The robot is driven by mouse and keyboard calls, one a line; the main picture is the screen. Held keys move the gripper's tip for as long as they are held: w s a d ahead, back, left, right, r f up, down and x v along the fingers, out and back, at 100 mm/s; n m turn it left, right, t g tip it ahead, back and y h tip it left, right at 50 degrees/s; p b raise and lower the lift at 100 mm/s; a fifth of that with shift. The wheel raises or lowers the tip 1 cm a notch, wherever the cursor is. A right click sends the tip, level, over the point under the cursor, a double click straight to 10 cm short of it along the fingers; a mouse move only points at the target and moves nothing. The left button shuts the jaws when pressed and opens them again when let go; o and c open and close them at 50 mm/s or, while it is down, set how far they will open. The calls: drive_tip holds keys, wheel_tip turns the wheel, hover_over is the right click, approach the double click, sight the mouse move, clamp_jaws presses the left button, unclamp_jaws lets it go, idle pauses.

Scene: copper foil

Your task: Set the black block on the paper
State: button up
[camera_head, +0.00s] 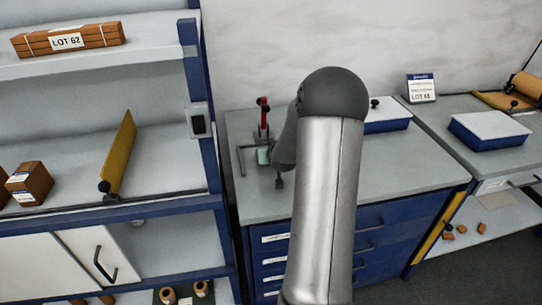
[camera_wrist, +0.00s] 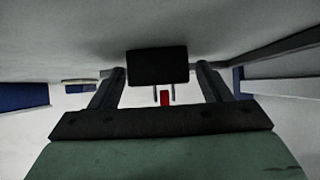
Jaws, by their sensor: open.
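The black block (camera_wrist: 157,67) shows in the wrist view as a dark rectangle ahead of my gripper, between the lines of its two fingers. My gripper (camera_wrist: 162,78) is open, with one finger on each side of the block's outline. I cannot tell whether the fingers reach around it or touch it. In the head view my arm covers much of the workbench, and the block and the gripper's fingertips cannot be clearly made out. I cannot identify the paper for certain; a white-topped blue box (camera_head: 387,126) stands partly behind my arm.
A red-handled tool (camera_head: 263,115) stands at the workbench's (camera_head: 400,165) back left. A shelf unit (camera_head: 160,160) with a tall blue post is close on the left. Another white-topped blue box (camera_head: 490,130) is on the right bench. The bench front right of my arm is clear.

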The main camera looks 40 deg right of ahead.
drive_tip(key=c, duration=1.2)
clamp_jaws()
drive_tip(key=shift+r, duration=0.15)
